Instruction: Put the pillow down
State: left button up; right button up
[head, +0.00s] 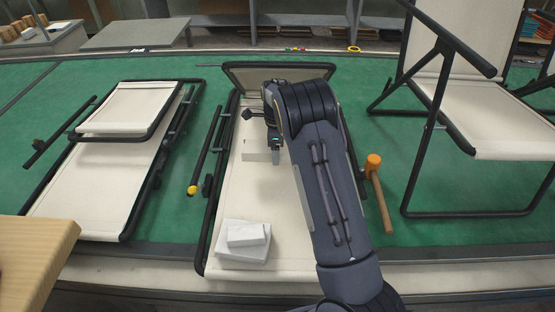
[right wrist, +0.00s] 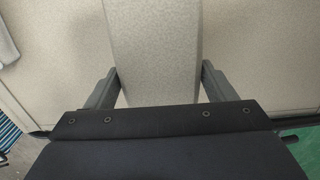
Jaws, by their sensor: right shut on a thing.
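The pillow, a pale beige padded block, shows in the head view (head: 255,151) over the upper part of the middle lounger (head: 275,205). My right gripper (head: 277,150) is over that lounger and shut on the pillow. In the right wrist view the pillow (right wrist: 153,50) lies between the two fingers of my right gripper (right wrist: 160,70), one at each side. The arm hides part of the pillow and the lounger's right side. I cannot tell whether the pillow touches the fabric. My left gripper is out of view.
White stacked blocks (head: 245,240) lie on the lounger's near end. An orange-headed mallet (head: 376,185) lies to its right. A folded lounger (head: 105,180) is at left, and an upright black-framed chair (head: 470,115) at right. Green floor shows between them. A wooden surface (head: 35,260) is at the lower left.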

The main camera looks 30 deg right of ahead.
jog(key=f, duration=0.1)
jog(key=w+d+f, duration=0.1)
jog(key=w+f+b, duration=0.1)
jog(key=shift+d+f, duration=0.15)
jog(key=shift+d, duration=0.2)
notch_tip(320, 180, down, 3)
jog(key=shift+w+d+f+b, duration=0.1)
jog(key=shift+f+b, duration=0.1)
jog(key=shift+b, duration=0.9)
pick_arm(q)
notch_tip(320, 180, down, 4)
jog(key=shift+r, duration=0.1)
pick_arm(e)
jog(key=shift+r, duration=0.1)
jog(key=o, duration=1)
jog(key=shift+f, duration=0.2)
jog(key=shift+o, duration=0.2)
